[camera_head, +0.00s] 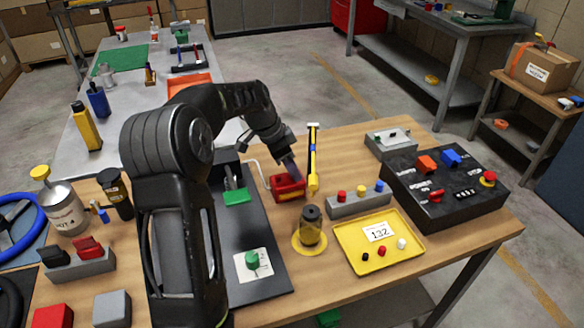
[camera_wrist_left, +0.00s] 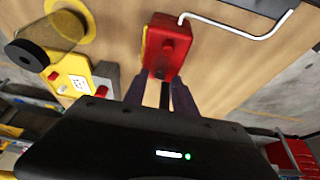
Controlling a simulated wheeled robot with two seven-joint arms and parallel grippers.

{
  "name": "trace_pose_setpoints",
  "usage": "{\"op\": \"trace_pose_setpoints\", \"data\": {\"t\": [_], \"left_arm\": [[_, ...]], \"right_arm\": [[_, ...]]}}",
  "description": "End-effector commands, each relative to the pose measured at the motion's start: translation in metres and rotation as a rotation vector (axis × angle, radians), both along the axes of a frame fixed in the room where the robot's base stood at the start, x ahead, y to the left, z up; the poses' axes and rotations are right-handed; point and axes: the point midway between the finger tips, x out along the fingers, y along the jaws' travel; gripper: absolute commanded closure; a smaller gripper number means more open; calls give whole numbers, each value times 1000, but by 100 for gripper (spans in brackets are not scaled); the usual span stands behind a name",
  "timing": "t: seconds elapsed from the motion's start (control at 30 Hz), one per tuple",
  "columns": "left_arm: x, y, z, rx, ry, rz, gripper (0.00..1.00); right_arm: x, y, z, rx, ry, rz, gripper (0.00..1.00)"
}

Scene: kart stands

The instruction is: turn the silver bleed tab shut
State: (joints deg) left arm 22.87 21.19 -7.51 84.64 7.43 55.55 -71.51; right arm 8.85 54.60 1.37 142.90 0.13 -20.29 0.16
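A red block (camera_head: 288,187) with a yellow edge stands on the wooden table; it also shows in the left wrist view (camera_wrist_left: 168,50). A thin, pale silver bent rod (camera_wrist_left: 245,30) runs out from its side. I cannot make out a separate silver bleed tab; it may be small or hidden by my fingers. My left gripper (camera_head: 292,170) points down just above the red block. Contact with the block cannot be told. My right gripper is not in view.
A grey button strip (camera_head: 345,206), a yellow tray (camera_head: 348,255) and a capped jar (camera_head: 311,228) are close in front. A black mat (camera_head: 268,280) lies to the left.

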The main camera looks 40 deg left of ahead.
Motion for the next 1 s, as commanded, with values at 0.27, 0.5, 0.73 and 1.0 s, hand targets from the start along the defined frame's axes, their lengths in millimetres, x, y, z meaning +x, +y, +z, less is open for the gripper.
{"op": "trace_pose_setpoints", "data": {"t": [0.27, 0.5, 0.73, 1.0], "left_arm": [[0, 0, 0, 0, 0, 1, 64], [-5, 5, 16, 2, -2, 1, 64], [-17, 13, 52, 2, -2, 1, 64], [-25, 17, 72, 0, 2, 1, 64]], "right_arm": [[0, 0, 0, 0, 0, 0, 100], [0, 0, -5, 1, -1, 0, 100], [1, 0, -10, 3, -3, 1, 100], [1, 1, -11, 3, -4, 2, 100]]}}
